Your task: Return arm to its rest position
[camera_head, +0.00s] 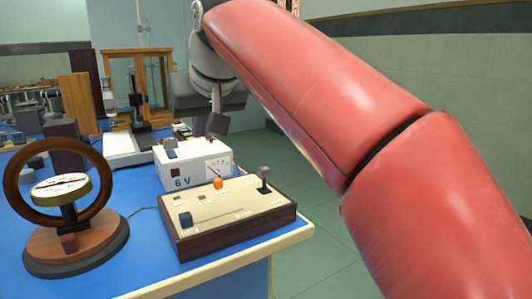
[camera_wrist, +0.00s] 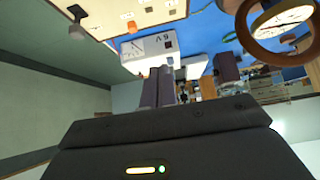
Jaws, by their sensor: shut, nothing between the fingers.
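My red arm reaches up across the right of the head view and bends down to my gripper (camera_head: 217,122). My gripper hangs in the air above and behind the white 6 V power unit, apart from the bench things. In the wrist view its two dark fingers (camera_wrist: 164,75) are together with nothing between them. The wrist view is turned upside down and shows the bench beyond the fingers.
On the blue bench (camera_head: 148,226) stand a ring instrument with a dial (camera_head: 75,254), a switch box (camera_head: 235,236) and the 6 V power unit (camera_head: 202,178). A wooden-framed case (camera_head: 157,72) is behind. Open floor (camera_head: 310,255) lies right of the bench.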

